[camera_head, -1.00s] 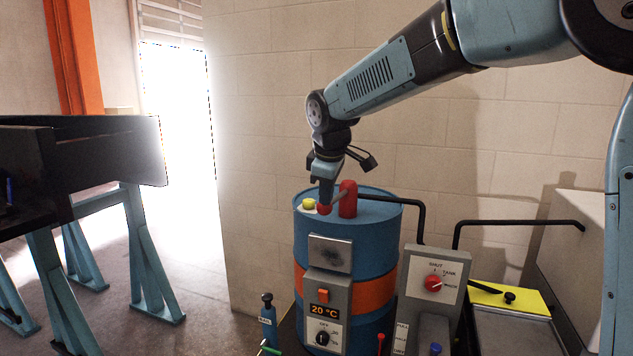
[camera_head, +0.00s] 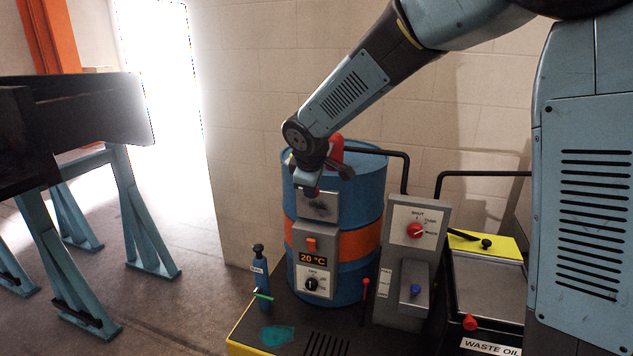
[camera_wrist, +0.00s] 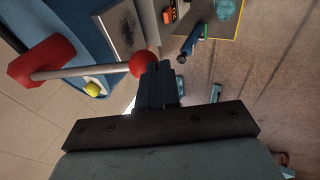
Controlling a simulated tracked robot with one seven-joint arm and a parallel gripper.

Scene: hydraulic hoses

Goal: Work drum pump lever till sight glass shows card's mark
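The drum pump stands on the blue drum (camera_head: 365,175) with an orange band; its red body (camera_head: 337,152) is partly hidden by my arm. In the wrist view a pale lever rod (camera_wrist: 85,71) runs from the red body (camera_wrist: 40,62) to a red ball knob (camera_wrist: 143,64). My gripper (camera_wrist: 160,66) has its dark fingers together, their tips right beside the knob; contact is unclear. In the head view my gripper (camera_head: 309,191) is low at the drum's front upper edge. I cannot make out the sight glass or the card's mark.
A heater box (camera_head: 318,262) reading 20 °C is on the drum's front. A grey valve panel (camera_head: 413,232) with a red knob stands right of it. A blue bottle (camera_head: 262,295) stands left, near the bench's yellow edge. A waste oil tray (camera_head: 488,285) is at right.

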